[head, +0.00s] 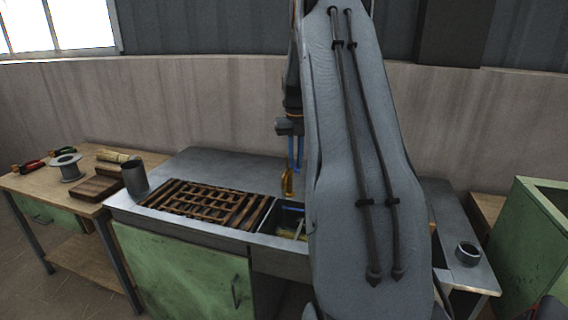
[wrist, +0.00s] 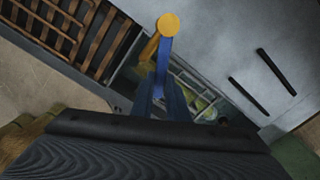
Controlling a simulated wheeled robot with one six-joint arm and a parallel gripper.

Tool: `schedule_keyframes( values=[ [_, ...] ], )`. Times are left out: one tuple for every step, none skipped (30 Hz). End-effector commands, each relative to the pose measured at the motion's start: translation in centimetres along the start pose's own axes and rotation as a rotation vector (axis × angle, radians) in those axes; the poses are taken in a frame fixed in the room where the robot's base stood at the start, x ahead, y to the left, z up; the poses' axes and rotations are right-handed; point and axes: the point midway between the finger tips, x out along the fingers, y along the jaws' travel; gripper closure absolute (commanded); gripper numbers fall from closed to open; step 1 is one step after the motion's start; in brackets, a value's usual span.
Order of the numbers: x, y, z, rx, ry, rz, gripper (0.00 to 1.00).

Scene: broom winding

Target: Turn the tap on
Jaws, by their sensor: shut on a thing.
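The brass-yellow tap (head: 287,184) stands at the back edge of the sink, left of my arm in the head view. In the wrist view its round yellow top (wrist: 168,24) shows at the fingertips, with a yellow arm slanting down-left. My gripper (head: 294,166) points down with its blue fingers on the tap from above. In the wrist view the blue fingers (wrist: 164,62) come together at the tap and are shut on it. The exact contact is hard to see. The sink basin (head: 270,219) is partly hidden by my arm. No water stream is visible.
A brown slatted wooden rack (head: 205,203) lies on the metal counter left of the sink. A grey cup (head: 135,180) stands at the counter's left end. A wooden table (head: 50,184) with a spool and tools is farther left. A small pot (head: 467,253) stands at right.

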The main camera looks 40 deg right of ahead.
Motion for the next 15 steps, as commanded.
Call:
schedule_keyframes(
  values=[
    [-0.08, -0.28, 0.06, 0.010, -0.003, -0.001, 1.00],
    [-0.09, -0.36, 0.05, 0.013, -0.003, -0.001, 1.00],
    [-0.11, -0.43, 0.03, 0.017, -0.003, -0.001, 1.00],
    [-0.12, -0.47, 0.03, 0.019, -0.003, -0.001, 1.00],
    [-0.13, -0.49, 0.02, 0.021, -0.003, -0.001, 1.00],
    [-0.14, -0.51, 0.02, 0.021, -0.003, -0.001, 1.00],
    [-0.15, -0.51, 0.02, 0.021, -0.004, -0.001, 1.00],
    [-0.15, -0.51, 0.02, 0.021, -0.004, 0.000, 1.00],
    [-0.16, -0.50, 0.03, 0.020, -0.004, 0.000, 1.00],
    [-0.16, -0.49, 0.03, 0.020, -0.004, -0.001, 1.00],
    [-0.16, -0.48, 0.03, 0.020, -0.004, -0.001, 1.00],
    [-0.16, -0.47, 0.03, 0.019, -0.004, -0.001, 1.00],
    [-0.16, -0.47, 0.04, 0.019, -0.004, -0.001, 1.00],
    [-0.16, -0.46, 0.04, 0.019, -0.004, -0.001, 1.00],
    [-0.16, -0.45, 0.04, 0.019, -0.004, -0.001, 0.81]
  ],
)
